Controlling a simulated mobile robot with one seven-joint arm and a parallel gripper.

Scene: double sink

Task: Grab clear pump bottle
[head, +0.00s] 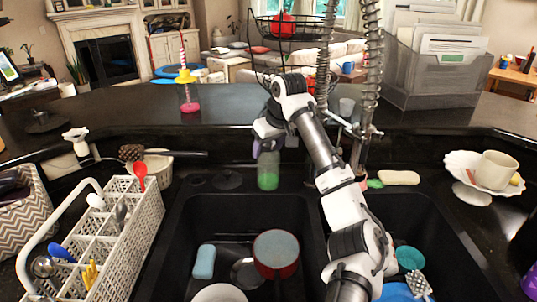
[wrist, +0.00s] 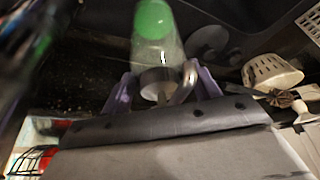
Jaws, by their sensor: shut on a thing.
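The clear pump bottle (head: 268,172), with green liquid in its lower part, stands upright behind the left sink basin. My gripper (head: 267,146) reaches down over its top and hides the pump head. In the wrist view, the clear bottle (wrist: 157,48) lies between the two purple fingers of my gripper (wrist: 163,88), with its grey collar and spout close to the palm. The gripper is shut on the upper part of the bottle. I cannot tell whether its base touches the counter.
The left basin holds a red pot (head: 276,254) and a blue sponge (head: 204,262). A white dish rack (head: 150,232) stands at left. A spring faucet (head: 370,75) rises close right of my arm. A raised dark ledge (head: 130,108) runs behind.

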